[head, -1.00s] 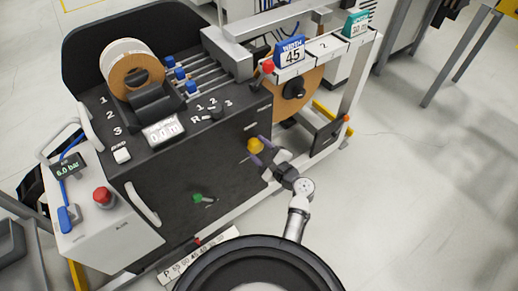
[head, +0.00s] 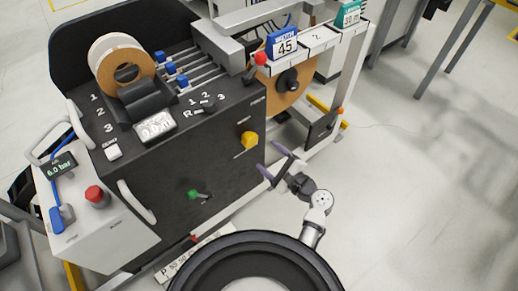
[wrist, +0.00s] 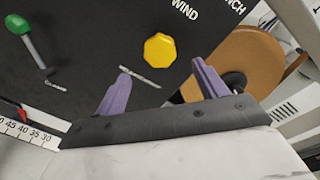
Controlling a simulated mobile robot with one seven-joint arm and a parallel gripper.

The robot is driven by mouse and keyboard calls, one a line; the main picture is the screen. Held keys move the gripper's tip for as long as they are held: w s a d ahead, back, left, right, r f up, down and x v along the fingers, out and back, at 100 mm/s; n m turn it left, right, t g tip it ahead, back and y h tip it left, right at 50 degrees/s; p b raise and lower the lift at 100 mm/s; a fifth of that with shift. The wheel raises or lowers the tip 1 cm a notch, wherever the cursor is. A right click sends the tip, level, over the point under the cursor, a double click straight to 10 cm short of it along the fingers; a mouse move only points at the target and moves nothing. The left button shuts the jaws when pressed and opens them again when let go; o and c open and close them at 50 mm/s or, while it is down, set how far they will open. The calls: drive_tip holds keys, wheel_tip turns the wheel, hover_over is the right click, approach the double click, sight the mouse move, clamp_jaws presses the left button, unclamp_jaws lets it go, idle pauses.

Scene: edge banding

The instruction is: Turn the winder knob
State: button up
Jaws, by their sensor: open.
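A yellow faceted knob (head: 249,139) sticks out of the black front panel, near its right edge. In the wrist view the yellow knob (wrist: 159,50) sits beyond the fingertips, with the word WIND on the panel above it and a small label below, too slanted to read. My gripper (head: 270,160) is open and empty, with purple fingers, to the lower right of the knob and apart from it. In the wrist view my gripper (wrist: 160,72) has its two fingers spread and pointing toward the panel, with nothing between them.
A green-tipped lever (head: 194,195) is lower left on the same panel. A brown roll (head: 290,88) is behind the knob to the right. A red button (head: 95,196) tops the white side cabinet. The floor right of my arm is clear.

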drive_tip(key=v, duration=0.5)
drive_tip(key=shift+s+d, duration=0.2)
idle(0.4)
